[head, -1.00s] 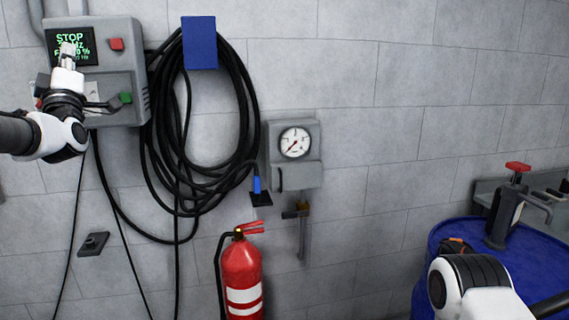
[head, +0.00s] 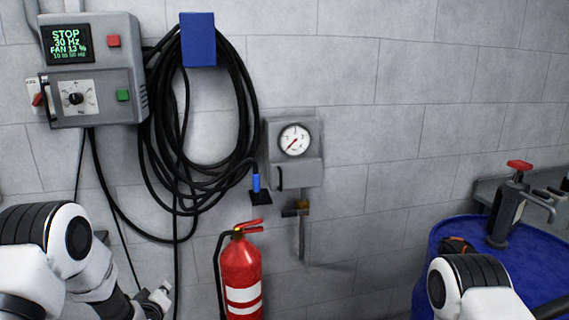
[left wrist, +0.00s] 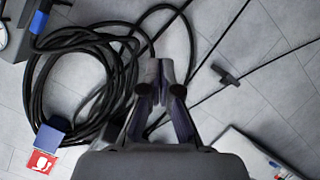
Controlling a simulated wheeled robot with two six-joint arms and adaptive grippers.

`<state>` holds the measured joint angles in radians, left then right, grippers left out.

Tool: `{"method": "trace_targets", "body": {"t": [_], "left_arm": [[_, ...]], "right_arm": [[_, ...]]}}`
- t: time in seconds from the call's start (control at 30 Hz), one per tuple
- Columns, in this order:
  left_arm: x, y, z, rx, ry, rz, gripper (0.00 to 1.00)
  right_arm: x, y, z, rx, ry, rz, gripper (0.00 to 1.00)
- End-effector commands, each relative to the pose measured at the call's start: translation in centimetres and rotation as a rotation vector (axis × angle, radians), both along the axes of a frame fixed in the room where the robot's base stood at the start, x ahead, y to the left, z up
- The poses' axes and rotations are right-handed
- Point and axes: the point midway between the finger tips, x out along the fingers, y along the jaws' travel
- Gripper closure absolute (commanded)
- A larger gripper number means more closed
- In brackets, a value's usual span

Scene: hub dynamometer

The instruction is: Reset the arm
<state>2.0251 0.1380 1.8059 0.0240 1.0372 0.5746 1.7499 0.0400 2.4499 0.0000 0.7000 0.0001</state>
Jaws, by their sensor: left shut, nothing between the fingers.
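My left arm comes in at the lower left of the head view. Its gripper (head: 158,299) is low in front of the wall, below the hanging cable and left of the fire extinguisher. In the left wrist view the two fingers (left wrist: 160,85) are together and empty. The control box (head: 95,70) on the wall is clear of the arm; its screen reads STOP, 30 Hz, FAN 13 %. It has a red button, a green button, a dial and a red-handled switch. Part of my right arm shows at the lower right, with its gripper out of frame.
A coiled black cable (head: 205,130) hangs from a blue bracket (head: 198,40). A gauge box (head: 293,152) is right of it. A red fire extinguisher (head: 241,270) stands below. A blue drum (head: 520,262) with a pump (head: 510,210) is at the right.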

Motion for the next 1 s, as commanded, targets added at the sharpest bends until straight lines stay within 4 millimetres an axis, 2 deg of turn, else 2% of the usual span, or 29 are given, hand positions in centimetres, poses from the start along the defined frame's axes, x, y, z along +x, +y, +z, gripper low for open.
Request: {"method": "trace_targets", "body": {"t": [0.03, 0.1, 0.17, 0.2, 0.27, 0.3, 0.37, 0.4, 0.43, 0.5, 0.6, 0.67, 1.0], "left_arm": [[-2.6, -0.8, -3.8, 0.014, 0.098, -0.021, 1.00], [-6.8, -1.9, -8.6, 0.039, 0.238, -0.055, 1.00], [-10.8, -2.8, -12.3, 0.061, 0.359, -0.089, 1.00], [-13.7, -3.3, -14.5, 0.074, 0.442, -0.113, 1.00], [-18.4, -4.1, -17.4, 0.098, 0.571, -0.158, 1.00], [-21.7, -4.6, -18.9, 0.114, 0.655, -0.190, 1.00], [-26.8, -5.2, -20.7, 0.139, 0.786, -0.246, 1.00], [-30.3, -5.6, -21.4, 0.155, 0.874, -0.289, 1.00], [-32.9, -5.8, -21.7, 0.168, 0.937, -0.322, 1.00], [-38.0, -6.3, -21.4, 0.198, 1.068, -0.407, 1.00], [-43.1, -6.5, -20.3, 0.234, 1.199, -0.521, 1.00], [-44.5, -6.6, -20.1, 0.264, 1.241, -0.592, 1.00], [-44.4, -6.6, -20.2, 0.297, 1.240, -0.638, 1.00]], "right_arm": [[0.0, 0.0, 0.0, 0.000, 0.000, 0.000, 0.60], [0.0, 0.0, 0.0, 0.000, 0.000, 0.000, 0.60], [0.0, 0.0, 0.0, 0.000, 0.000, 0.000, 0.60], [0.0, 0.0, 0.0, 0.000, 0.000, 0.000, 0.60], [0.0, 0.0, 0.0, 0.000, 0.000, 0.000, 0.60], [0.0, 0.0, 0.0, 0.000, 0.000, 0.000, 0.60], [0.0, 0.0, 0.0, 0.000, 0.000, 0.000, 0.60], [0.0, 0.0, 0.0, 0.000, 0.000, 0.000, 0.60], [0.0, 0.0, 0.0, 0.000, 0.000, 0.000, 0.60], [0.0, 0.0, 0.0, 0.000, 0.000, 0.000, 0.60], [0.0, 0.0, 0.0, 0.000, 0.000, 0.000, 0.60], [0.0, 0.0, 0.0, 0.000, 0.000, 0.000, 0.60], [0.0, 0.0, 0.0, 0.000, 0.000, 0.000, 0.60]]}}
